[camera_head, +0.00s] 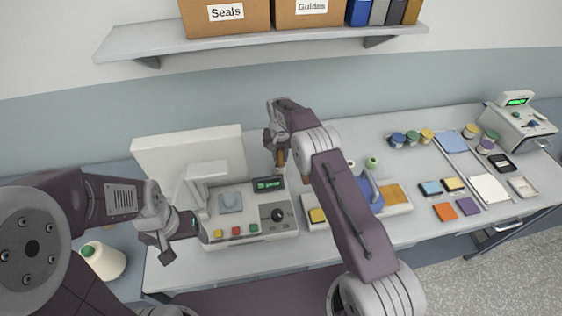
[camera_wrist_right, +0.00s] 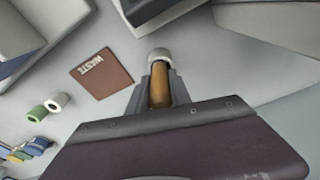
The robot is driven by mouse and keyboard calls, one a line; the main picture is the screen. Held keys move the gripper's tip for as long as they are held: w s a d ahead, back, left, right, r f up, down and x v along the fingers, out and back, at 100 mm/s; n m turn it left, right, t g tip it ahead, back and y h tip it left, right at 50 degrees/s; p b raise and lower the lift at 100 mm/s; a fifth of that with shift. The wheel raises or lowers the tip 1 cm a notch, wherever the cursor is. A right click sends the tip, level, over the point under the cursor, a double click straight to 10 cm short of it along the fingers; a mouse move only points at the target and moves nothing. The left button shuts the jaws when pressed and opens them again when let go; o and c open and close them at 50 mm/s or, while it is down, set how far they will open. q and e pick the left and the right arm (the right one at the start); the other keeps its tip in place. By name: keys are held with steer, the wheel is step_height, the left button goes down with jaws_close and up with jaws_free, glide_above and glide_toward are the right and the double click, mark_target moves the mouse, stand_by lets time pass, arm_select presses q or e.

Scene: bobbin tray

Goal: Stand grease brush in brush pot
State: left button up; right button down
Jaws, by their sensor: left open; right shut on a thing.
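My right gripper (camera_head: 278,150) is shut on a brown, handle-like thing (camera_head: 281,158), which I take to be the grease brush. It hangs above the back of the table, behind the grey control box. In the right wrist view my right gripper (camera_wrist_right: 160,90) has its fingers on both sides of the brown handle (camera_wrist_right: 160,92). I see no other clear brush pot. My left gripper (camera_head: 165,238) is open and empty, left of the control box.
The control box (camera_head: 250,230) with buttons and a dial stands at front. A brown "WASTE" mat (camera_wrist_right: 101,69) and two bobbins (camera_wrist_right: 47,105) lie near my right gripper. Jars (camera_head: 412,138) and coloured pads (camera_head: 445,212) sit to the right. A shelf (camera_head: 150,42) is above.

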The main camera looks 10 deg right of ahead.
steer(key=shift+w+a+f, duration=0.15)
steer(key=shift+f, duration=0.75)
steer(key=shift+w+r, duration=0.1)
steer(key=shift+w, duration=0.05)
steer(key=c, duration=1.2)
jaws_free()
steer(key=shift+s, duration=0.2)
arm_select(q)
steer(key=shift+w+f, duration=0.15)
steer(key=shift+f, duration=0.5)
arm_select(e)
steer(key=shift+o, duration=0.2)
steer(key=shift+w, duration=0.1)
